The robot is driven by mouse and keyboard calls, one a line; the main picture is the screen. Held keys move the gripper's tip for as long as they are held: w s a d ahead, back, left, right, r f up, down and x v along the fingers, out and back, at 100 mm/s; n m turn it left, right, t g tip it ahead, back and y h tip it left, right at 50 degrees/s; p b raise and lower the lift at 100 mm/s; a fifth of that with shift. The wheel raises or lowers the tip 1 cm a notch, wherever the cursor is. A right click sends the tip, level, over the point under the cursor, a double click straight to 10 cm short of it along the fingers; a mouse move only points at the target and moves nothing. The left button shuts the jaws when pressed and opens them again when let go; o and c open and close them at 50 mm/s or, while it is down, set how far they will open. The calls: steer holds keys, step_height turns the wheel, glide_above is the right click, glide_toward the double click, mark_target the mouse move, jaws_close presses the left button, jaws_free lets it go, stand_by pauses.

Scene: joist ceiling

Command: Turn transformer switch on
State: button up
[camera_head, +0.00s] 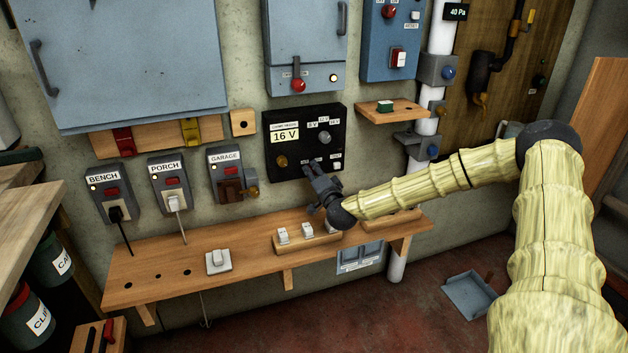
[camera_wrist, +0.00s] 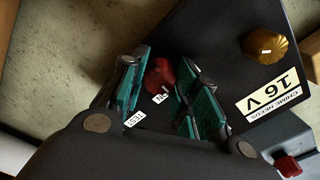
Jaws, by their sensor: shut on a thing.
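The transformer is a black panel (camera_head: 295,128) on the wall, marked "CHIME NEEDS 16 V". In the head view my gripper (camera_head: 314,166) is at its lower edge, and its fingers cover the switch there. In the wrist view a red switch (camera_wrist: 158,76) stands on the panel face (camera_wrist: 215,45), with a small label partly reading "ON" beside it and a "TEST" label nearby. My gripper (camera_wrist: 164,72) has its teal-padded fingers on either side of the red switch and is shut on it. A brass knob (camera_head: 282,161) and a grey selector knob (camera_head: 324,137) are on the same panel.
A wooden shelf (camera_head: 190,278) with small white switches runs below the panel. Bench, porch and garage switch boxes (camera_head: 226,170) are to the left. A small wooden ledge (camera_head: 392,111) and a white pipe (camera_head: 418,130) are to the right. A blue tray (camera_head: 469,296) lies on the floor.

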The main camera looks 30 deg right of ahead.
steer(key=m+b, duration=0.4)
steer(key=m, duration=0.1)
steer(key=shift+d+f, duration=0.15)
steer(key=shift+f, duration=0.05)
steer(key=shift+r+m+b, duration=0.1)
steer(key=shift+m+b, duration=0.7)
steer(key=shift+m, duration=0.3)
steer(key=o, duration=1)
steer(key=shift+s, duration=0.1)
steer(key=shift+r, duration=0.1)
